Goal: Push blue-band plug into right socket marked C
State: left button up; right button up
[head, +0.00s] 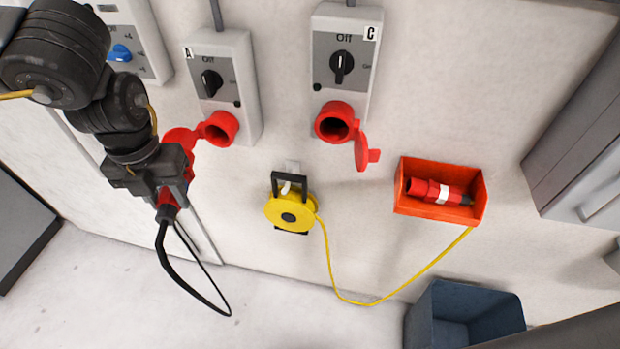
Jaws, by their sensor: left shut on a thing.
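My left gripper (172,184) is shut on a red plug (185,190) with a black cable, held in front of the wall, below and left of socket A. The gripper covers much of the plug, and no blue band can be made out on it. The right socket marked C (334,124) is red and round, under a grey switch box (325,75) with a black knob at Off. Its red lid (362,152) hangs open at the lower right and its mouth looks empty. The held plug is well left of and below it, apart from it. My right gripper is not in view.
Socket A (222,127) is open and looks empty. A yellow cable reel (290,212) hangs below the sockets, its yellow cable running right. An orange wall bin (402,194) holds a red plug with a white band (436,191). A blue-grey crate (420,310) stands lower right.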

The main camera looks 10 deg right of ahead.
pick_arm(q)
jog(key=n, duration=0.4)
jog(key=w+n, duration=0.1)
jog(key=n, duration=0.1)
jog(key=shift+a+b, duration=0.3)
jog(key=n, duration=0.3)
jog(key=shift+w+a, duration=0.15)
jog(key=shift+w, duration=0.05)
jog(key=n, duration=0.6)
jog(key=shift+w+a+b, duration=0.3)
jog(key=shift+w+b, duration=0.1)
jog(key=n, duration=0.3)
jog(key=shift+w+a+n, duration=0.15)
jog(key=shift+n, duration=0.25)
jog(key=n, duration=0.5)
jog(key=w+a+n+b, duration=0.1)
jog(key=n, duration=0.8)
jog(key=shift+w+a+n, duration=0.25)
jog(key=shift+n, duration=0.05)
